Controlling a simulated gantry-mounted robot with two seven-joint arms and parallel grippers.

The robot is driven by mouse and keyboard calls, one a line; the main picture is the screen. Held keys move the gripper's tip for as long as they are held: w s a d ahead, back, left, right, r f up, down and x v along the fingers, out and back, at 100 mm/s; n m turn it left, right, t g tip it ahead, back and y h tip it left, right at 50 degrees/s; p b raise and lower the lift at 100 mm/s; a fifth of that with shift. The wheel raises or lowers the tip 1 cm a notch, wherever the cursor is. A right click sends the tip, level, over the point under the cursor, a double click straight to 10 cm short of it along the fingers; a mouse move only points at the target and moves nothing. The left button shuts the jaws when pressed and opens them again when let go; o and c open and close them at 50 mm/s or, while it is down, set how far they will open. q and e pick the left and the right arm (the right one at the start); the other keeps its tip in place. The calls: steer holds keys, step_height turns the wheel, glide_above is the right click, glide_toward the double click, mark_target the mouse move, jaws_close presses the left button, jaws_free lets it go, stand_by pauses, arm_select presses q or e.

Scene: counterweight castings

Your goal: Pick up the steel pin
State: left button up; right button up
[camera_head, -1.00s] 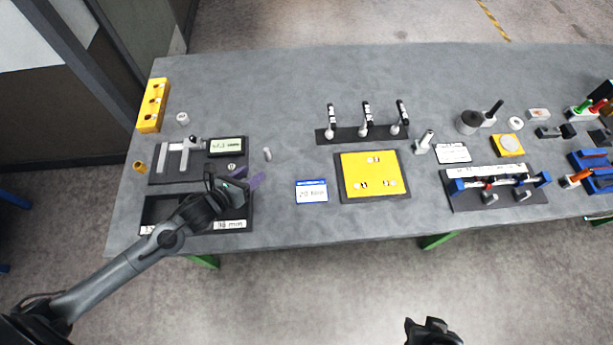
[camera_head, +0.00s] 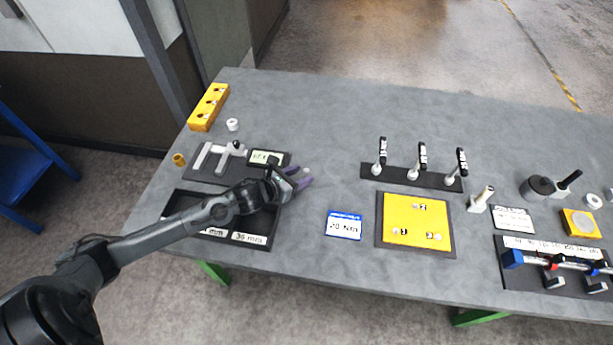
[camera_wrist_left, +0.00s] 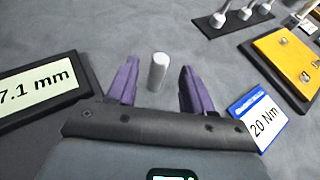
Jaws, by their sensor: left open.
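The steel pin (camera_wrist_left: 158,70) is a short, pale grey cylinder standing upright on the grey bench. In the left wrist view it shows between the two purple fingers of my left gripper (camera_wrist_left: 159,75), with a gap on each side. My left gripper is open and holds nothing. In the head view the left gripper (camera_head: 300,177) is over the bench just right of the caliper display, with the pin (camera_head: 306,170) small and partly hidden at its fingertips. My right gripper is not in view.
A caliper display (camera_wrist_left: 40,92) lies left of the fingers, and a blue-edged 20 Nm card (camera_wrist_left: 258,122) lies right. A black labelled tray (camera_head: 251,237) is under my left arm. A yellow plate (camera_head: 415,236) and a rack with several black-handled tools (camera_head: 400,174) stand further right.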

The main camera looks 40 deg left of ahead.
arm_select(q)
steer(key=shift+x, duration=2.75)
steer(key=shift+s+f, duration=0.1)
steer(key=shift+f, duration=0.05)
jaws_close()
